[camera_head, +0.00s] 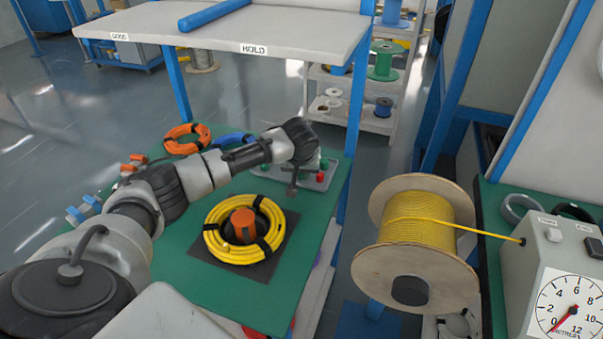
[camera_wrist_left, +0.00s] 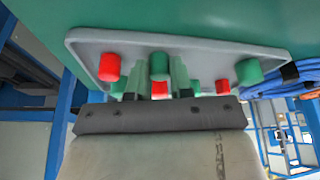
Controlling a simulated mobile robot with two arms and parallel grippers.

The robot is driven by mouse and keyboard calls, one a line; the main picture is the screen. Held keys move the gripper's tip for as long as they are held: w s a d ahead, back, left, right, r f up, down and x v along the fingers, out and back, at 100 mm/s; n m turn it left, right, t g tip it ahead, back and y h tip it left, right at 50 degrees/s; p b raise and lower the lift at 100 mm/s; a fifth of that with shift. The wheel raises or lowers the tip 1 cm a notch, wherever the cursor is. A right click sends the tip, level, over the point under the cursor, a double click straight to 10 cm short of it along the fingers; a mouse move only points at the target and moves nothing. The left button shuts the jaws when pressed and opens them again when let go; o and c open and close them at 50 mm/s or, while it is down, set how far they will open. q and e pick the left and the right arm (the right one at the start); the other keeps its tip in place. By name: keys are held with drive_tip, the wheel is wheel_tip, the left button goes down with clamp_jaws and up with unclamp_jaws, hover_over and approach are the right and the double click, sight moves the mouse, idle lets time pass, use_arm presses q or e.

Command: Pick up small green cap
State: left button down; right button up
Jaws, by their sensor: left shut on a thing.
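A grey tray (camera_head: 330,177) on the green table holds small red and green caps. My left gripper (camera_head: 293,188) reaches down over the tray; its fingertips are hard to make out in the head view. In the left wrist view, the fingers of my left gripper (camera_wrist_left: 160,78) are shut on a small green cap (camera_wrist_left: 159,64), which lies between them. A red cap (camera_wrist_left: 159,90) shows just below it. Other green caps (camera_wrist_left: 249,71) and red caps (camera_wrist_left: 109,67) stand around the fingers on the tray (camera_wrist_left: 205,50). I cannot tell if the held cap is off the tray. My right gripper is not in view.
A yellow cable coil (camera_head: 215,246) lies on a dark mat near my left arm. Orange (camera_head: 187,139) and blue (camera_head: 233,139) coils lie behind the arm. A large wooden spool of yellow cable (camera_head: 418,241) stands right of the table. A white raised table (camera_head: 290,36) stands behind.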

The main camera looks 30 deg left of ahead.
use_arm(q)
drive_tip(key=shift+r, duration=0.55)
drive_tip(key=r, duration=0.1)
drive_tip(key=d+r, duration=0.1)
drive_tip(key=r, duration=0.1)
drive_tip(key=shift+r, duration=0.3)
drive_tip(key=s+d+r, duration=0.1)
drive_tip(key=d+r, duration=0.5)
drive_tip(key=d, duration=0.4)
drive_tip(key=shift+s+d+r+p, duration=0.2)
drive_tip(key=shift+s+d+p, duration=0.15)
drive_tip(key=shift+p, duration=0.1)
drive_tip(key=c, duration=1.6)
unclamp_jaws()
drive_tip(key=shift+c, duration=0.2)
drive_tip(key=shift+w, duration=0.1)
drive_tip(key=shift+c, duration=0.3)
drive_tip(key=shift+a, duration=0.15)
